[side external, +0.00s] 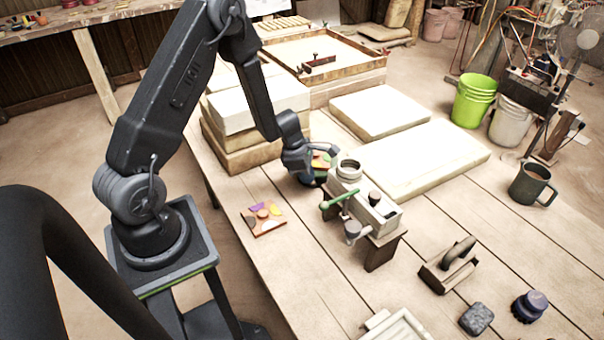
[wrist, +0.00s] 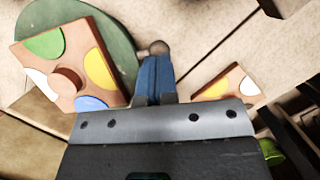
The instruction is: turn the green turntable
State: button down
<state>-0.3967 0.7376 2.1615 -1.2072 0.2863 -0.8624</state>
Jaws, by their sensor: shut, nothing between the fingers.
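The green turntable (wrist: 119,42) is a flat round disc at the upper left of the wrist view. A square terracotta tile (wrist: 48,72) lies on it, with green, yellow, white and blue patches and a round centre piece. A small brown knob (wrist: 159,47) shows just beyond the disc's right rim; I cannot tell what it is fixed to. My gripper (wrist: 155,60) is shut and empty, its blue fingertips by the knob, right of the disc. In the side view my gripper (side external: 303,172) is low beside the tile (side external: 321,160) and partly hides the turntable.
Another patterned tile (side external: 263,219) lies on the table to the left. Stacked slabs (side external: 245,118) stand behind.

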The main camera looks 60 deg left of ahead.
aim_at(324, 175)
jog(key=shift+w+d+n, duration=0.2)
jog(key=shift+d+n, duration=0.05)
jog(key=shift+n, duration=0.15)
jog(key=shift+w+d+n+y, duration=0.4)
jog(key=shift+w+d+n, duration=0.35)
jog(key=shift+n, duration=0.45)
jog(key=shift+w+d+n+t+y, duration=0.15)
jog(key=shift+w+n, duration=0.3)
jog(key=shift+n, duration=0.15)
jog(key=shift+w+d+n+t+y, duration=0.15)
jog(key=shift+w+n, duration=0.3)
jog(key=shift+n, duration=0.15)
jog(key=shift+w, duration=0.15)
